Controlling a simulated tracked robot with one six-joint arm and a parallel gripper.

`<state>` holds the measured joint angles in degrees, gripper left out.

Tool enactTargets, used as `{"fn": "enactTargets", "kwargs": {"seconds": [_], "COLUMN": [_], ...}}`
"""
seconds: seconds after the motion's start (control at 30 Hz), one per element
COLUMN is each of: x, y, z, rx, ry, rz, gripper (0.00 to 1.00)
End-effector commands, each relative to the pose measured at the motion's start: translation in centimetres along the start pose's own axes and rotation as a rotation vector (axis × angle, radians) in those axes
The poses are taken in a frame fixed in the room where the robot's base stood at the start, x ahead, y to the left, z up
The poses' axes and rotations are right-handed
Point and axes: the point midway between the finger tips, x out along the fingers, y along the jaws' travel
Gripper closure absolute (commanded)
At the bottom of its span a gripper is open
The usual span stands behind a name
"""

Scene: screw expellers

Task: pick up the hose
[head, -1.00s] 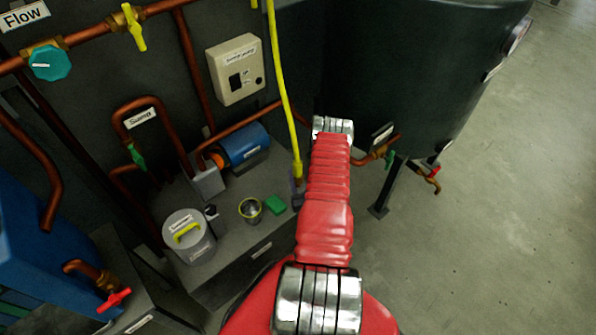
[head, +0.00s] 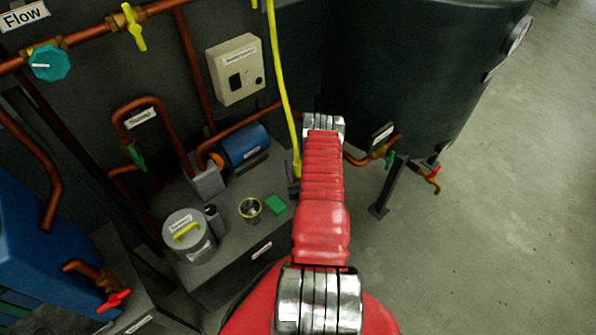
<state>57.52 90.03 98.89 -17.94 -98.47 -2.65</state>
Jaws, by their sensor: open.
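The yellow hose (head: 283,90) hangs down from the top edge of the head view, in front of the dark wall. It runs to a lower end close to the left side of my red arm, above the grey bench. A small purple-grey piece shows at that lower end, partly covered by my arm. My gripper does not show in the head view; only the red arm and its metal joints are seen. I cannot tell how far the gripper is from the hose.
A grey bench (head: 232,262) holds a lidded pot (head: 188,238), a small cup (head: 250,210), a green block (head: 275,205) and a blue motor (head: 243,146). A large dark tank (head: 420,70) stands behind my arm. Copper pipes line the left. Open floor (head: 500,240) lies right.

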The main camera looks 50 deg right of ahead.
Motion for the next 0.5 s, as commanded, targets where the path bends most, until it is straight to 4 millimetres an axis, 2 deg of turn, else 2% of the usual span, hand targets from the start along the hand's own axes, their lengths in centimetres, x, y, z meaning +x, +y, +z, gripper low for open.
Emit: {"fn": "enactTargets", "kwargs": {"seconds": [0.2, 0.5], "x": [-0.01, -0.02], "y": [-0.01, -0.01], "z": [-0.01, -0.01], "rx": [0.0, 0.0], "ry": [0.0, 0.0], "rz": [0.0, 0.0], "gripper": [0.47, 0.68]}}
